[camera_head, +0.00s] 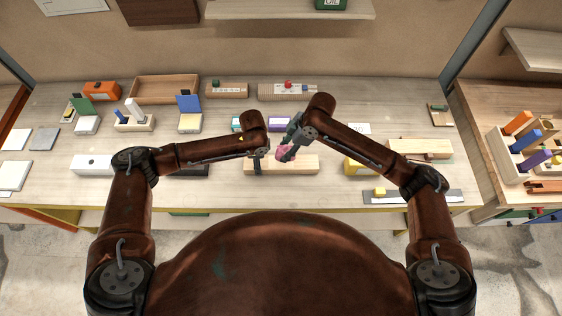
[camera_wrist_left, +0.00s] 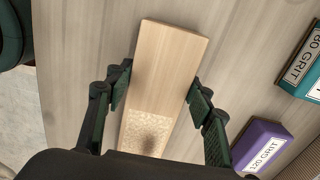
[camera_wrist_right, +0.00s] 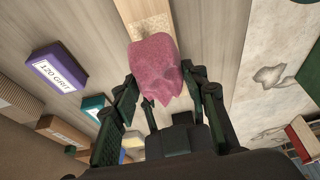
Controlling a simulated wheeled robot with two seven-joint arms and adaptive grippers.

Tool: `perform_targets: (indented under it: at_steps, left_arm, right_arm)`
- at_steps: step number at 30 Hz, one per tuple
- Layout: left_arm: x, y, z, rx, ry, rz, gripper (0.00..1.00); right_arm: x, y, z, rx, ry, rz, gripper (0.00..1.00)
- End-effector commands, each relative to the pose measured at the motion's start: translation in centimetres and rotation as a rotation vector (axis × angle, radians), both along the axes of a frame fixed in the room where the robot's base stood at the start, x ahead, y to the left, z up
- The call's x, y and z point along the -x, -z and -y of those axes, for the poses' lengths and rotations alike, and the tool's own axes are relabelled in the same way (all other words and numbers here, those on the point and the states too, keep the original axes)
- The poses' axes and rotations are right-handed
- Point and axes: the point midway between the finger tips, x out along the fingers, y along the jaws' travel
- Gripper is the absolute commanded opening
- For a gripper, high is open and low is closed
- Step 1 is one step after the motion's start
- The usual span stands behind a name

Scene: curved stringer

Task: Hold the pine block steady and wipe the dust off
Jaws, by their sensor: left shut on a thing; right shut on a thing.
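The pine block (camera_head: 303,164) is a long pale bar near the front middle of the bench. My left gripper (camera_wrist_left: 158,82) is shut across the block, with fingers along both long sides. A speckled, darker dusty patch (camera_wrist_left: 148,130) covers part of its top in the left wrist view. My right gripper (camera_head: 290,148) is shut on a crumpled pink cloth (camera_wrist_right: 156,68). The cloth is at the block's top, right of my left gripper in the head view. It hides part of the block in the right wrist view; whether it touches the wood I cannot tell.
A purple 120 grit box (camera_wrist_left: 262,146) and a teal 80 grit box (camera_wrist_left: 302,70) stand behind the block. A white box (camera_head: 92,164) is to the left, a yellow box (camera_head: 357,167) to the right. Several wooden holders line the back of the bench (camera_head: 220,131).

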Motion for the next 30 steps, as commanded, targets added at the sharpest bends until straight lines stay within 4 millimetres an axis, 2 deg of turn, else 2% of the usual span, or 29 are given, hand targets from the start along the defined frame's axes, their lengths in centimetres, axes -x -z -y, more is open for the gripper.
perform_targets:
  at_steps: [15, 30]
  left_arm:
    - [0.0, 0.0, 0.0, 0.000, 0.000, -0.001, 0.26]
    - [0.0, 0.0, 0.0, 0.000, 0.000, -0.001, 0.26]
  right_arm:
    - [0.1, 3.8, -0.1, -0.001, 0.000, -0.001, 0.21]
    - [0.0, 4.2, 0.0, -0.001, -0.001, 0.000, 0.21]
